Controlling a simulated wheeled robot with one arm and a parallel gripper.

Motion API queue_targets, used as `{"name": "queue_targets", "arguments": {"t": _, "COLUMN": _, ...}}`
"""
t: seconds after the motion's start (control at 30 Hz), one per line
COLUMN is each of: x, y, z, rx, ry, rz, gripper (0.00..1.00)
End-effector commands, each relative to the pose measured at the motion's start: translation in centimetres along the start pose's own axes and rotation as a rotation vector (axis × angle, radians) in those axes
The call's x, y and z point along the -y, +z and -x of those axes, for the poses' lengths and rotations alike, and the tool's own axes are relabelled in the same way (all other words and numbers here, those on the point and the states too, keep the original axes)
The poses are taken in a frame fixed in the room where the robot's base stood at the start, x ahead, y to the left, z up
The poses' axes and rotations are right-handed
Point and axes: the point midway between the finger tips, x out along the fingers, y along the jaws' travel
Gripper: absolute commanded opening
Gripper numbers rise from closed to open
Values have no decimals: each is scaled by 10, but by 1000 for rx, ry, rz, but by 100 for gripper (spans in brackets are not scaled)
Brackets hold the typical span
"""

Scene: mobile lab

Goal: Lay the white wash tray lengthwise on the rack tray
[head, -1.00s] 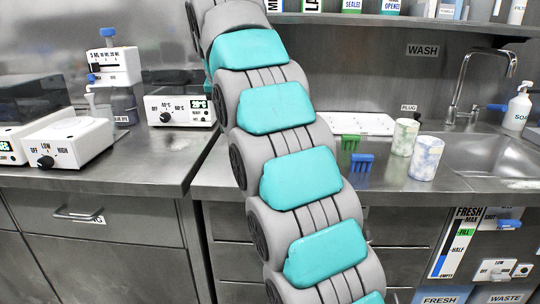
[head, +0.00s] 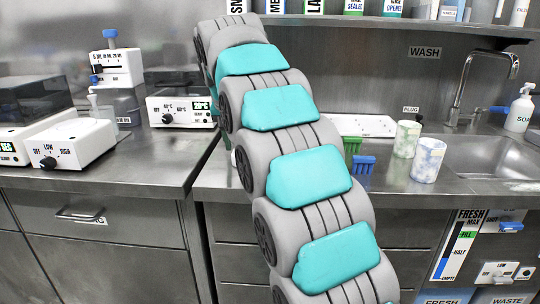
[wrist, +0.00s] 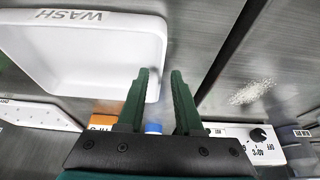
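The white wash tray (wrist: 85,55) fills the upper left of the wrist view, with "WASH" on its far wall. My gripper (wrist: 160,74) is open. Its left finger overlaps the tray's right end and its right finger is just outside that end. I cannot tell whether they touch the tray. In the head view my arm hides the gripper and most or all of the tray. A flat white tray (head: 362,125), perhaps the rack tray, lies at the back of the right counter. A white edge (wrist: 40,115), perhaps the same one, shows at left in the wrist view.
A green rack (head: 352,145), a blue rack (head: 363,164) and two marbled cups (head: 407,138) (head: 427,160) stand near the sink (head: 490,160). A heater box (head: 180,110) stands on the left counter. A dark gap (wrist: 230,55) runs right of the gripper.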

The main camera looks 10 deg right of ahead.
Motion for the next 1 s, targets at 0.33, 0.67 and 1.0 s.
{"name": "queue_targets", "arguments": {"t": 0.33, "x": 0, "y": 0, "z": 0, "rx": 0, "ry": 0, "rz": 0, "gripper": 0}}
{"name": "queue_targets", "arguments": {"t": 0.67, "x": 0, "y": 0, "z": 0, "rx": 0, "ry": 0, "rz": 0, "gripper": 0}}
{"name": "queue_targets", "arguments": {"t": 1.0, "x": 0, "y": 0, "z": 0, "rx": 0, "ry": 0, "rz": 0, "gripper": 0}}
